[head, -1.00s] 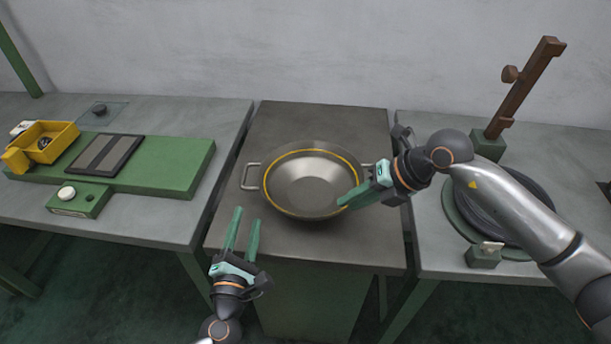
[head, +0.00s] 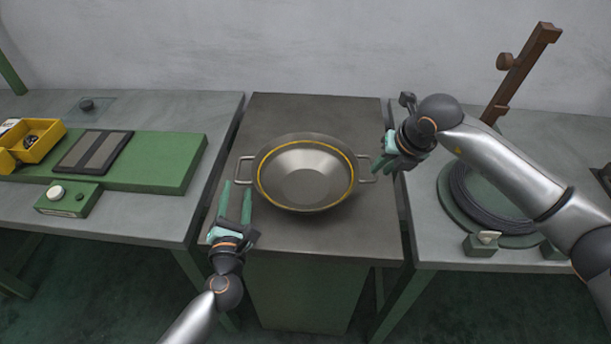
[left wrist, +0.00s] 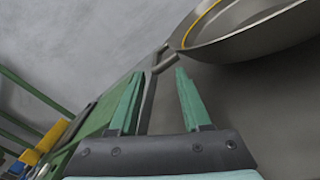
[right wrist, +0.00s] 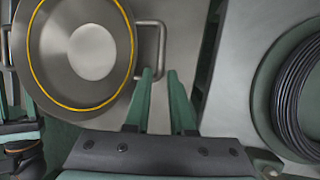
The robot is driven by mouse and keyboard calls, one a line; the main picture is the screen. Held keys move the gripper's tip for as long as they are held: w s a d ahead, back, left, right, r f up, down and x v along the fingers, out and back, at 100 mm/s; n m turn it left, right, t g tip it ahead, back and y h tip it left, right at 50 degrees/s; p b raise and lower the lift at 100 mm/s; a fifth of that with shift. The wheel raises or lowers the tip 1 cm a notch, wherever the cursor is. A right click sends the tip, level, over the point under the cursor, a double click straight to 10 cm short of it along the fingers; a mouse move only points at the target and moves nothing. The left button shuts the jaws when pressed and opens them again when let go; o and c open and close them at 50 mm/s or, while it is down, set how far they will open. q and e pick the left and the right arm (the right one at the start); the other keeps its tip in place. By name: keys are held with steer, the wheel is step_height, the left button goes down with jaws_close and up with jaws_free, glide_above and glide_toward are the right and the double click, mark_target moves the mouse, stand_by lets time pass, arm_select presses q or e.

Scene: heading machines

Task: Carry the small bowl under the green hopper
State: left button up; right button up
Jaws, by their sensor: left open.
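A metal bowl (head: 306,176) with a yellow ring inside its rim and two side handles stands upright on the dark middle bench. It is the only bowl in view. My right gripper (head: 381,168) is beside the right handle (head: 368,170). In the right wrist view its fingers (right wrist: 160,76) are apart and empty, with the right handle (right wrist: 160,42) just beyond the tips. No green hopper is in view.
The left table holds a green board (head: 172,165), a yellow bin (head: 38,140) and a green button box (head: 68,199). The right table holds a black coil (head: 480,195) and a brown post (head: 520,72). The middle bench (head: 315,115) is clear behind the bowl.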

mark_target(243, 159)
arm_select(q)
steer(key=w, duration=0.8)
steer(key=shift+w+a, duration=0.15)
steer(key=shift+a, duration=0.15)
arm_select(e)
steer(key=x, duration=0.8)
steer(key=shift+f, duration=0.2)
arm_select(q)
steer(key=c, duration=0.3)
arm_select(e)
steer(key=c, duration=0.3)
arm_select(q)
steer(key=c, duration=0.4)
arm_select(e)
jaws_close()
arm_select(q)
jaws_close()
steer(key=shift+d+r, duration=0.1)
steer(key=shift+r, duration=0.15)
arm_select(e)
steer(key=shift+a+r, duration=0.15)
